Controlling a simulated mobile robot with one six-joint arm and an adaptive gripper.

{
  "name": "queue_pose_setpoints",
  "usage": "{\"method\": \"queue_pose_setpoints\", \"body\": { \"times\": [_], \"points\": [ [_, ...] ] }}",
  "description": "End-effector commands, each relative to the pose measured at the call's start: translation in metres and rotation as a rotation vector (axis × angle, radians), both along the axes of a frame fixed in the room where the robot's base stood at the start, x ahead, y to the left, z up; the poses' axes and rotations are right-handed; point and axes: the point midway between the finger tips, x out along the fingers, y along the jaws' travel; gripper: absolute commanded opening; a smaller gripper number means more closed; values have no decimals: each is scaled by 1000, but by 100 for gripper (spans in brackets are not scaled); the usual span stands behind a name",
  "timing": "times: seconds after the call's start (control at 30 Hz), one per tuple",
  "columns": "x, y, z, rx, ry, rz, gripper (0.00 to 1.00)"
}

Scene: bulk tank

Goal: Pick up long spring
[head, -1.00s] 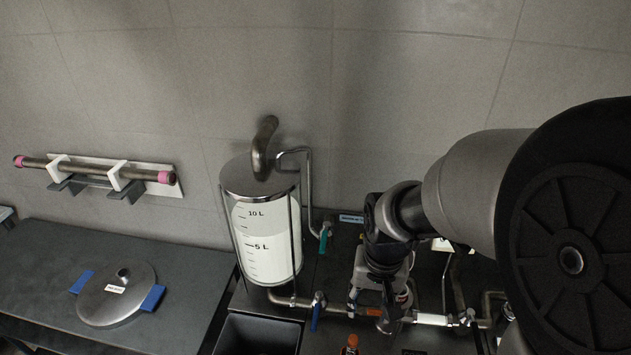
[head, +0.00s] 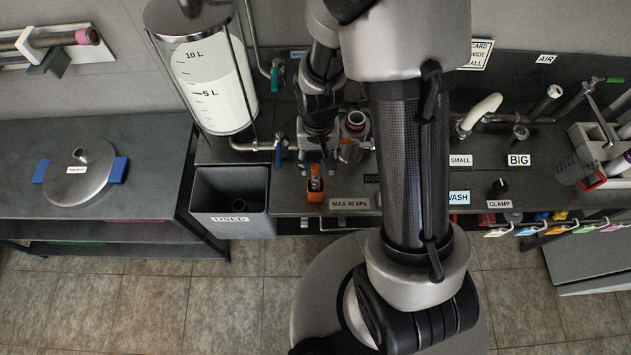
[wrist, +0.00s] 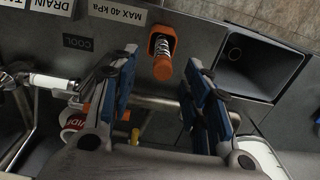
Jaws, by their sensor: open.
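A coiled spring (wrist: 163,66) stands out of an orange holder (wrist: 153,38) in the wrist view. In the head view the orange holder (head: 315,190) sits on the front of the dark bench, with the spring at its top. My gripper (wrist: 161,58) is open, with its blue-padded fingers on either side of the spring in the wrist picture. I cannot tell how far apart in depth they are, and no contact shows.
A bin marked USED (head: 231,219) stands left of the holder. The tank (head: 212,85) and its pipe with a blue-handled valve (head: 278,150) are close behind. The MAX 40 kPa label (head: 350,203) is just right. A lidded disc (head: 78,172) lies on the left bench.

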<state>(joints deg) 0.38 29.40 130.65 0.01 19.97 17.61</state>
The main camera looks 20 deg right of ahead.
Motion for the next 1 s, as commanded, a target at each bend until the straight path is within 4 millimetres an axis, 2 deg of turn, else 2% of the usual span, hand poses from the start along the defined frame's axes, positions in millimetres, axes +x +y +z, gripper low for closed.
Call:
{"method": "queue_pose_setpoints", "body": {
  "times": [0.4,0.67,1.0],
  "points": [
    [6,3,-50,0,1,0,44],
    [7,3,-52,0,-1,0,44],
    [7,3,-52,0,-1,0,23]
  ]
}}
